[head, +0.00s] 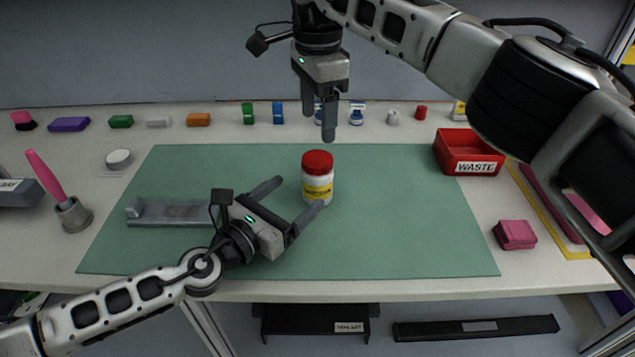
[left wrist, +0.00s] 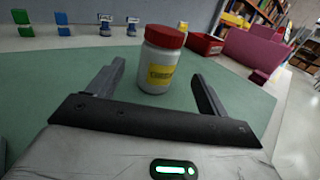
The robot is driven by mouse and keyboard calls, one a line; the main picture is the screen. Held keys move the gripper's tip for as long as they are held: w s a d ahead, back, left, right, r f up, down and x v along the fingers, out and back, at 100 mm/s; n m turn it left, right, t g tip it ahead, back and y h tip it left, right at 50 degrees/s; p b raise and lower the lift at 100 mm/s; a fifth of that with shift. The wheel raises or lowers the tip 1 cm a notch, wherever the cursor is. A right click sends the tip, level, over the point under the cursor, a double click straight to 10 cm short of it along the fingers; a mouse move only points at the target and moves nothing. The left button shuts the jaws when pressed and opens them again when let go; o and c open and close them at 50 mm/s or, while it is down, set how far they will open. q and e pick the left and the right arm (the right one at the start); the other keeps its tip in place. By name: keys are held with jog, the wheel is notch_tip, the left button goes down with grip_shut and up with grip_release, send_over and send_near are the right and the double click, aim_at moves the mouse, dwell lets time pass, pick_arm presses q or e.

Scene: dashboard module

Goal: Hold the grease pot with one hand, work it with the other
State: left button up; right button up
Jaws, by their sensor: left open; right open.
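The grease pot (head: 317,183) is a white jar with a red lid and a yellow label. It stands upright on the green mat (head: 400,225). My left gripper (head: 300,199) is open and low over the mat, its fingers pointing at the pot. In the left wrist view the pot (left wrist: 160,62) stands ahead between the two finger lines, and I cannot tell if either finger touches it. My right gripper (head: 318,120) is open, pointing down above and behind the pot, clear of its lid.
A grey holder (head: 170,213) lies on the mat at left. A red waste bin (head: 468,153) stands at the back right, with a pink block (head: 515,234) in front. A pink brush (head: 45,177) stands in a grey cup at far left. Small coloured items line the back edge.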

aim_at(323, 171)
pick_arm(q)
jog(key=x, duration=0.9)
jog(key=shift+w+d, duration=0.15)
